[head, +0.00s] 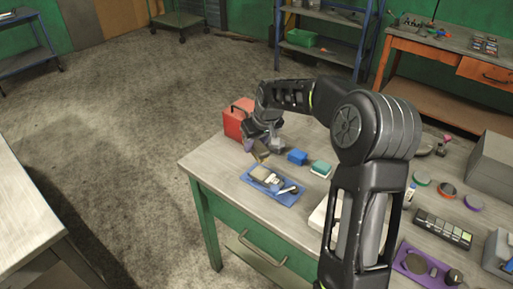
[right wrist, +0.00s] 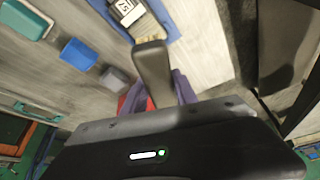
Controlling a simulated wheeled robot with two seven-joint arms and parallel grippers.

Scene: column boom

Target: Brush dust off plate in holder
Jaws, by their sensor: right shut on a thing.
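My right gripper (head: 255,143) is above the far left corner of the workbench, next to a red box. It is shut on a brownish-grey piece (head: 262,153), perhaps the brush. In the right wrist view the held piece (right wrist: 152,70) sticks out between purple-edged fingers and points toward a blue tray (right wrist: 168,22). In the head view the blue tray (head: 282,199) lies just below and in front of the gripper. It bears a beige-and-grey object (head: 263,175) and a small white piece. I cannot tell which item is the plate or its holder. My left gripper is out of view.
The red box (head: 236,121) stands at the bench's far left corner. A blue block (head: 297,157) and a teal-topped block (head: 321,169) sit right of the tray. My right arm hides part of the bench.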

